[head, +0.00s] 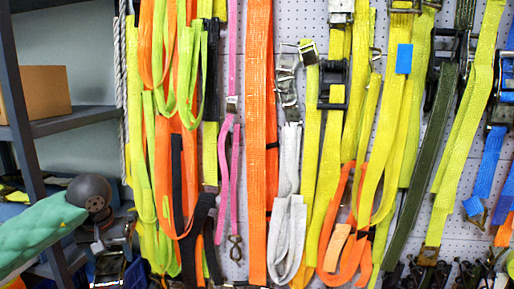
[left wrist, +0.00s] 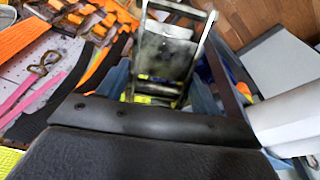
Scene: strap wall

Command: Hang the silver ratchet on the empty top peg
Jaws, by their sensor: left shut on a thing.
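My left gripper (head: 108,258) is low at the left in the head view, in front of the shelf and left of the hanging straps. In the left wrist view its blue-grey fingers (left wrist: 160,92) are shut on the silver ratchet (left wrist: 168,50), a metal frame with two side arms and a dark, worn middle. The ratchet is small and hard to make out in the head view. I cannot pick out the empty top peg; straps and buckles cover much of the pegboard (head: 283,14), and its top is cut off. My right gripper is not in view.
Orange, yellow, pink and green straps hang close together on the wall. Another silver buckle with a white strap (head: 289,215) hangs near the middle. A dark metal shelf (head: 75,122) with a cardboard box (head: 45,93) stands at the left. Buckles line the bottom right.

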